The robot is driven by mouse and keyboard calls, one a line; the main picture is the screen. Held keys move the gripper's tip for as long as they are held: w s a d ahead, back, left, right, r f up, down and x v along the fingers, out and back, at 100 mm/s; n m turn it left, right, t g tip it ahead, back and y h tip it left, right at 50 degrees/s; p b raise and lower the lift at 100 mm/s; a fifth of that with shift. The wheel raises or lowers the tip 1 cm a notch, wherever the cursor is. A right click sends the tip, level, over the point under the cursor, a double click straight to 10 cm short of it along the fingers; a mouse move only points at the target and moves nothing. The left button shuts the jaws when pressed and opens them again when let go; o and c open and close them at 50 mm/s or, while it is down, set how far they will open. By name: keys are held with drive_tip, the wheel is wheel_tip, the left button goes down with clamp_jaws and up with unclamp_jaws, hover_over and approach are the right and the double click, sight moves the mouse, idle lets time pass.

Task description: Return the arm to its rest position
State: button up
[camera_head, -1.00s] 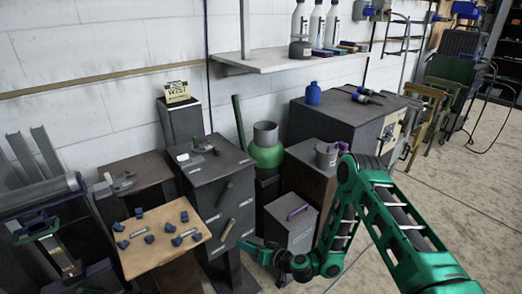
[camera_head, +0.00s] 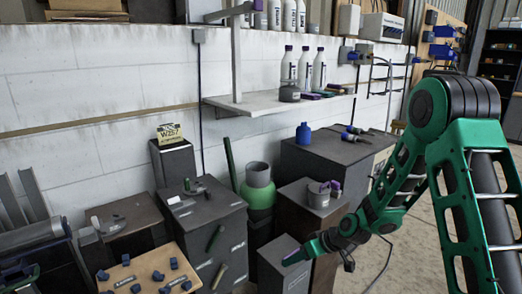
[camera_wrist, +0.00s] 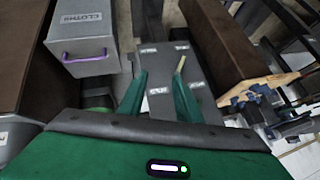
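My green arm reaches in from the right side of the head view, its elbow high and its forearm sloping down to the left. My gripper (camera_head: 318,254) hangs in front of the small grey box (camera_head: 274,270), low in the picture. In the wrist view, the two green fingers of my gripper (camera_wrist: 160,90) stand apart with nothing held between them. Beyond the fingers is a dark grey cabinet (camera_wrist: 160,65) with white labels and a tan handle.
A grey drawer box marked CLOTHS (camera_wrist: 82,28) with a purple handle lies left of the fingers. In the head view, a green gas cylinder (camera_head: 258,190), a blue bottle (camera_head: 304,134) and a wall shelf (camera_head: 262,104) with white bottles stand behind. Open floor lies at right.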

drive_tip(key=s+d+r+m+h, duration=0.2)
drive_tip(key=s+d+r, duration=0.3)
drive_tip(key=d, duration=0.2)
drive_tip(key=s+d+r+m+g+h, duration=0.1)
drive_tip(key=s+d+r+h, duration=0.1)
drive_tip(key=s+d+r, duration=0.35)
drive_tip(key=s+d+r+m+h, duration=0.2)
drive_tip(key=s+d+r, duration=0.1)
drive_tip(key=d, duration=0.6)
drive_tip(key=s+d+r+m+g, duration=0.1)
drive_tip(key=s+d+r+m, duration=0.1)
drive_tip(key=s, duration=0.5)
drive_tip(key=s+d+r+m+g, duration=0.1)
drive_tip(key=s+d+r+m, duration=0.2)
drive_tip(key=s, duration=0.5)
drive_tip(key=s+d+r+m, duration=0.3)
drive_tip(key=s, duration=0.5)
drive_tip(key=shift+g+h, duration=0.4)
drive_tip(key=shift+s, duration=0.1)
drive_tip(key=shift+w+f, duration=0.25)
drive_tip(key=shift+w, duration=0.35)
